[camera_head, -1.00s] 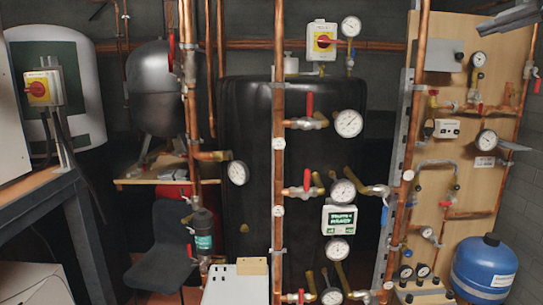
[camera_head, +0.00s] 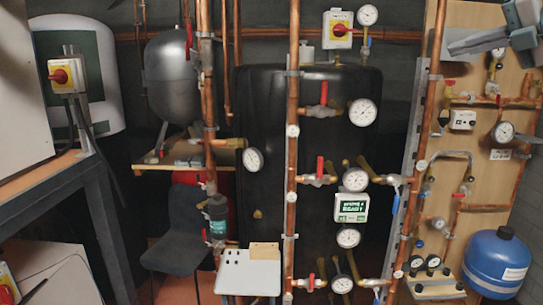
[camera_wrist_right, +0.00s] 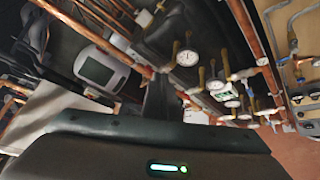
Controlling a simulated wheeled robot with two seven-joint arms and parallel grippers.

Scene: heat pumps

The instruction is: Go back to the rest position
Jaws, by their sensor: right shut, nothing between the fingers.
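My right gripper (camera_head: 455,46) shows at the top right of the head view. Its grey fingers point left, shut with nothing between them, in front of the wooden board with pipes and gauges. In the right wrist view the shut dark fingers (camera_wrist_right: 158,98) stand up from my gripper body, which has a green light. The fingers look apart from the pipes, but the exact distance cannot be told. My left gripper is not in the head view.
Copper pipes with gauges (camera_head: 363,112) and red valve handles stand before a black tank (camera_head: 265,150). A blue vessel (camera_head: 497,262) sits at the lower right. A table (camera_head: 40,190) is at the left, with a dark chair (camera_head: 178,240) beside it.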

